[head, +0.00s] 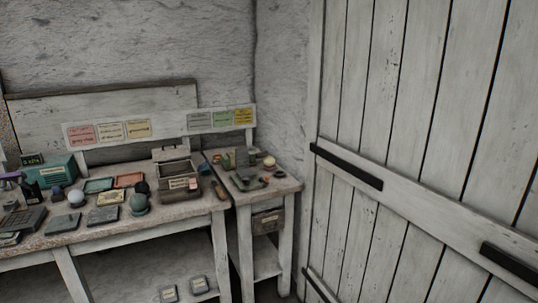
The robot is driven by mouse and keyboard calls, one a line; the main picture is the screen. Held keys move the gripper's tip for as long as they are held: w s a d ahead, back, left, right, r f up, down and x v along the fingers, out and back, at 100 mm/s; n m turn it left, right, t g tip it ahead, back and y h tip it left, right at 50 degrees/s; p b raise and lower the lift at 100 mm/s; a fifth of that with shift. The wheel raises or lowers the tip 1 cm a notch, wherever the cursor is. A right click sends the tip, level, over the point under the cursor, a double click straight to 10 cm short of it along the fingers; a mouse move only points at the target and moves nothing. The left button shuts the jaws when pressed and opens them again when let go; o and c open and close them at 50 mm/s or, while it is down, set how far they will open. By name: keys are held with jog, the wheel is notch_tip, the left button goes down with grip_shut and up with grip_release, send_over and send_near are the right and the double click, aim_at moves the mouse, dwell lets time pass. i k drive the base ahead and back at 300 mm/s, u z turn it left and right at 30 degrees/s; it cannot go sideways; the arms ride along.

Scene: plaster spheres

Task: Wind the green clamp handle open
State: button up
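A small dark clamp-like device (243,172) stands on the narrow side table (281,187), near the wall corner. It has a dull green-grey upright part, and small red and green bits show at its right. The device is small and far off, so I cannot tell which part is the green handle or how far it is wound. My gripper is not in view.
A long workbench (182,213) to the left holds an open grey box (174,170), a teal box (58,170), plaster spheres (76,198) and several flat trays. A white plank door (385,130) fills the right. Two small items lie below the bench.

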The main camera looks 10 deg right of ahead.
aim_at(260, 155)
jog(key=u, duration=0.15)
jog(key=i, duration=0.95)
jog(key=z, duration=0.1)
